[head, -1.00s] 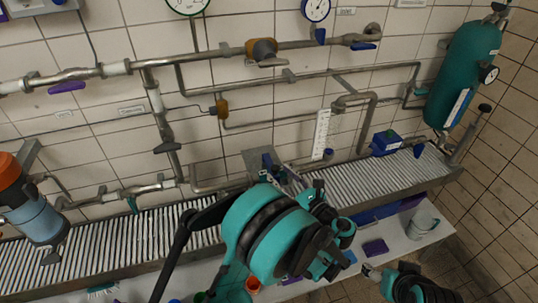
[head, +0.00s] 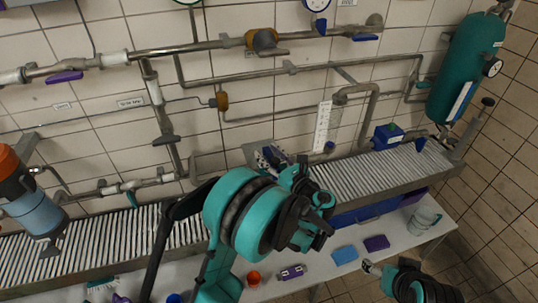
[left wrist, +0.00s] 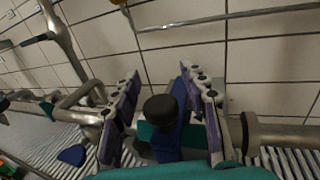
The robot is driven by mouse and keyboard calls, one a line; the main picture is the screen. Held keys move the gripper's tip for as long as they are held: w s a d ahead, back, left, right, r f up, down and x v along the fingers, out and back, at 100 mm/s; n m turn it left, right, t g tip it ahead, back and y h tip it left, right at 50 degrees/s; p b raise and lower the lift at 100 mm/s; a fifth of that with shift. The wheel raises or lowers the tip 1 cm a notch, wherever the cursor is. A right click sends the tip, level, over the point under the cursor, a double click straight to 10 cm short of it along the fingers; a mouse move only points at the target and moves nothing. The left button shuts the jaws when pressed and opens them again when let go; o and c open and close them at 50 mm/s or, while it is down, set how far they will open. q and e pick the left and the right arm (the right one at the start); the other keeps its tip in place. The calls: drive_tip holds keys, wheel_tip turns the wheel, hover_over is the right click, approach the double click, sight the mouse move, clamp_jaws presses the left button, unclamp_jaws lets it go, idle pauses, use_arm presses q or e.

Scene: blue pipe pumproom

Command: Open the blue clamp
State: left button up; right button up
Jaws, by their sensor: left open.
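The blue clamp (left wrist: 184,125) is a blue part with a round black knob, at the middle of the left wrist view. My left gripper (left wrist: 160,82) is open, with one finger on each side of the clamp. I cannot tell whether the fingers touch it. In the head view my left gripper (head: 273,157) is over the roller conveyor near the wall, and my arm hides much of that spot. My right gripper (head: 371,267) is low at the right in the head view, away from the clamp; its jaws are too small to read.
Pipes with valves run along the tiled wall. A blue box (head: 388,137) stands at the conveyor's (head: 350,165) right part, near a teal tank (head: 468,68). An orange cup (head: 253,278), a blue block (head: 345,255), a purple block (head: 377,243) and a grey bucket (head: 424,221) stand on the lower table.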

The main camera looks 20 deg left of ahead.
use_arm(q)
clamp_jaws()
drive_tip(key=shift+r, duration=0.1)
use_arm(e)
drive_tip(key=shift+r, duration=0.15)
